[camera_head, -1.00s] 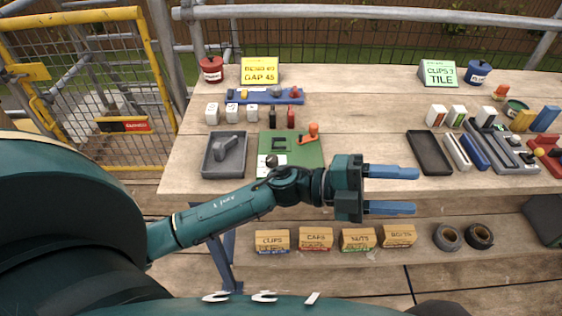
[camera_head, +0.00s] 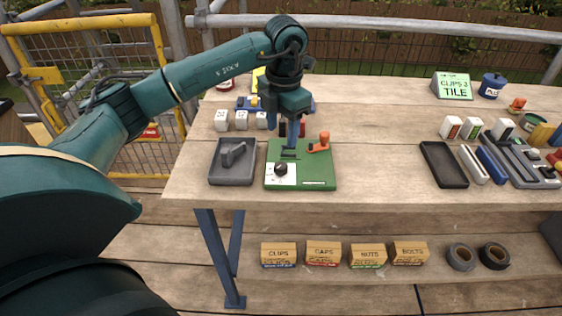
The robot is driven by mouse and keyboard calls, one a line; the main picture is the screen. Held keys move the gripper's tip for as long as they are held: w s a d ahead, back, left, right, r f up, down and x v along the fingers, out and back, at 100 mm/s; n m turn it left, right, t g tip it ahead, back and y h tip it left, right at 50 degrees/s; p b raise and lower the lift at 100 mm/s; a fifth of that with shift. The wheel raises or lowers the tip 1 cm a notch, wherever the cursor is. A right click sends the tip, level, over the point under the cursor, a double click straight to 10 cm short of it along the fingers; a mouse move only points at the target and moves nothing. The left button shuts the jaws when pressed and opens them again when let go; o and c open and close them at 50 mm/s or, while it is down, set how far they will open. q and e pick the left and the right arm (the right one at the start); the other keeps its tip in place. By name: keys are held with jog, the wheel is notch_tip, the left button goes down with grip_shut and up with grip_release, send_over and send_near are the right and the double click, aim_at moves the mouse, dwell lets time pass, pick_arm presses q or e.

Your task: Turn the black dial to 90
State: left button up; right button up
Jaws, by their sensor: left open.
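The black dial (camera_head: 281,169) sits on a white square plate at the front left of a green board (camera_head: 317,181) on the bench. The dial's pointer direction and scale are too small to read. My left gripper (camera_head: 291,145) points down over the back part of the green board, behind and slightly right of the dial and apart from it. Its blue fingers are seen nearly edge-on; it is open and holds nothing visible. An orange-handled lever (camera_head: 322,143) stands on the board's right side, close to the fingers. My right gripper is not in view.
A dark grey tray (camera_head: 232,161) with a grey part lies left of the board. White blocks (camera_head: 241,120) stand behind. A black tray (camera_head: 443,165) lies to the right, with bare bench between. Labelled boxes (camera_head: 324,254) stand on the lower shelf.

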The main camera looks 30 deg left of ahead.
aim_at(281, 165)
pick_arm(q)
jog(key=f, duration=1)
jog(key=shift+a+f+p, duration=0.2)
jog(key=shift+f+p, duration=0.1)
jog(key=shift+f, duration=0.05)
jog(key=shift+c, duration=0.5)
jog(key=shift+w, duration=0.1)
jog(key=c, duration=0.9)
jog(key=shift+o, duration=0.2)
